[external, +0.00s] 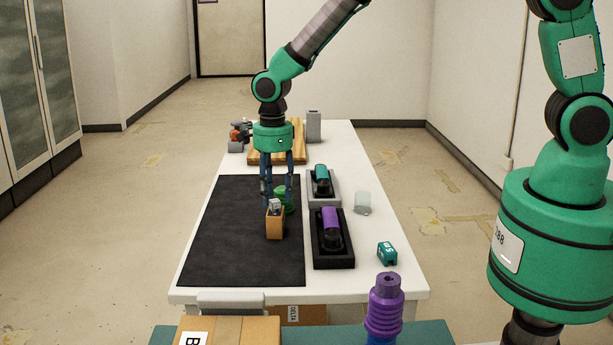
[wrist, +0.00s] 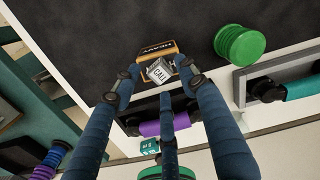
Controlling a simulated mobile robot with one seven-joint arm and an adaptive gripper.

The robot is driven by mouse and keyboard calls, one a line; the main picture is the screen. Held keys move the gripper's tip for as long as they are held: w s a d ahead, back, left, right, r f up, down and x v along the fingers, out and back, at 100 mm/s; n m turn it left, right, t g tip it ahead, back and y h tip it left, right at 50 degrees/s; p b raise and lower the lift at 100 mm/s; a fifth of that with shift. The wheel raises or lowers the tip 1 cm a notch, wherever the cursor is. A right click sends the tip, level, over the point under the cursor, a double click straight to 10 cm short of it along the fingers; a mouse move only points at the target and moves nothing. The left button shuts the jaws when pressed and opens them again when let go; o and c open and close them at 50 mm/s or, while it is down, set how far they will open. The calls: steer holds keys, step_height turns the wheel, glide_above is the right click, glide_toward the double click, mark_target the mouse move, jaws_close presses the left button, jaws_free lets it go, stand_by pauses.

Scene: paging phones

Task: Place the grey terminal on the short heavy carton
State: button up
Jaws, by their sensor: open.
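The short orange-brown carton (external: 275,226) stands on the black mat; in the wrist view its dark band reads HEAVY (wrist: 156,49). The small grey terminal (external: 275,204) appears to rest on the carton's top; its white CALL label shows in the wrist view (wrist: 160,72). It sits turned at an angle to the carton there. My gripper (external: 277,192) is open above the carton, fingers pointing down. In the wrist view my fingers (wrist: 160,88) spread around the terminal with gaps; whether any finger touches it is hard to tell.
A green spool (external: 285,200) stands close behind the carton. To the right are a black tray (external: 346,263) with a purple-topped handset and a grey tray (external: 337,202) with a teal one. A clear cup (external: 363,202) and teal box (external: 387,253) stand farther right. The mat's left is clear.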

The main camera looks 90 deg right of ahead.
step_height(320, 180, up, 10)
steer(key=shift+p, duration=0.4)
steer(key=shift+f, duration=0.1)
stand_by(0.5)
step_height(320, 180, up, 14)
steer(key=n+t, duration=0.1)
steer(key=n, duration=0.6)
glide_above(275, 201)
steer(key=s+a, duration=0.5)
steer(key=a, duration=0.1)
steer(key=s+a+r+n+t, duration=0.2)
steer(key=s+a+r+n, duration=0.6)
steer(key=r, duration=0.3)
steer(key=s+a+r+n+t, duration=0.1)
steer(key=s+a+r+n, duration=0.1)
steer(key=s+n, duration=0.3)
steer(key=s+a+r+n, duration=0.2)
steer(key=s+n, duration=0.4)
steer(key=s, duration=0.5)
steer(key=s+a+r+n+t, duration=0.1)
steer(key=s+a+r+n, duration=0.1)
steer(key=s+n, duration=0.3)
steer(key=s+a, duration=0.1)
steer(key=s, duration=0.3)
steer(key=shift+a+r+n+t, duration=0.15)
steer(key=shift+a+n+t, duration=0.15)
steer(key=shift+a, duration=0.05)
